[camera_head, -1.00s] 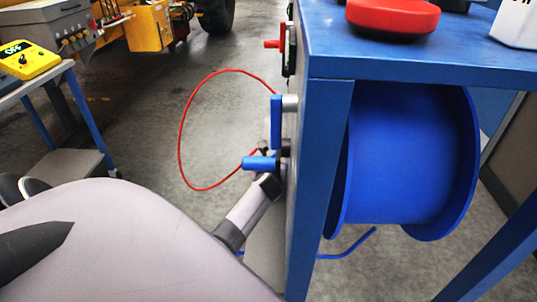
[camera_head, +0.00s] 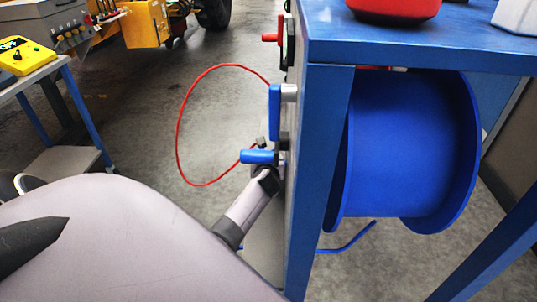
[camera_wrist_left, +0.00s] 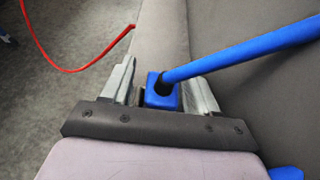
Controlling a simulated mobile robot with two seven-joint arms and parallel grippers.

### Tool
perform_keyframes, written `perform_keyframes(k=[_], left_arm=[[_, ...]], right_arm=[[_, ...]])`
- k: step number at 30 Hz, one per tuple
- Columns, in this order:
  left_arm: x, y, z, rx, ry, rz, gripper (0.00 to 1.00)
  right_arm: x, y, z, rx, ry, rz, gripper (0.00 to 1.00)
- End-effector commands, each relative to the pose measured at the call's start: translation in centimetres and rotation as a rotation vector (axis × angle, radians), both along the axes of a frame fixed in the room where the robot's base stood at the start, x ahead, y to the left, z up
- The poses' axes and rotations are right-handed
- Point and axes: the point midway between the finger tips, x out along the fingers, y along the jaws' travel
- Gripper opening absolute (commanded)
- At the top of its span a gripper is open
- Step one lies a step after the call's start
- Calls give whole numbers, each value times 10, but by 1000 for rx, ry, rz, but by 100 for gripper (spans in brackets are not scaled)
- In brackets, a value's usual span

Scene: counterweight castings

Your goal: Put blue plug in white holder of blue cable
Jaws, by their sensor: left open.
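Contact with the fingers cannot be told. In the head view my left gripper (camera_head: 266,178) is beside the blue bench's side panel, and the plug is hidden. More blue cable (camera_head: 350,242) shows below the reel. I cannot make out the white holder clearly. My right gripper is not in view.
A blue crank arm (camera_head: 274,112) and blue handle (camera_head: 258,157) stick out from the panel close above my left gripper. A red cable (camera_head: 178,130) loops out nearby. The blue reel (camera_head: 405,150) hangs under the bench top (camera_head: 420,50). Open floor lies left.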

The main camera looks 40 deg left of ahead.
Motion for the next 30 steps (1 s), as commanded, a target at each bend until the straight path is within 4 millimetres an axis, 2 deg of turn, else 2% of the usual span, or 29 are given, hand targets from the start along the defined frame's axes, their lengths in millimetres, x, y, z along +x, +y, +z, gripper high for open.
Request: perform_keyframes(k=[1,5,15,22,30], left_arm=[[0,0,6,-1,-2,1,59],[-9,-8,9,1,1,-1,59],[-46,-39,30,0,0,-1,59],[-70,-59,42,-1,-1,-1,59],[-84,-71,49,-1,-1,0,59]], right_arm=[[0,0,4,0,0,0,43],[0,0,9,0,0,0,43],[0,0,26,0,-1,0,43],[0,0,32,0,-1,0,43],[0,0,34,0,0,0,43]])
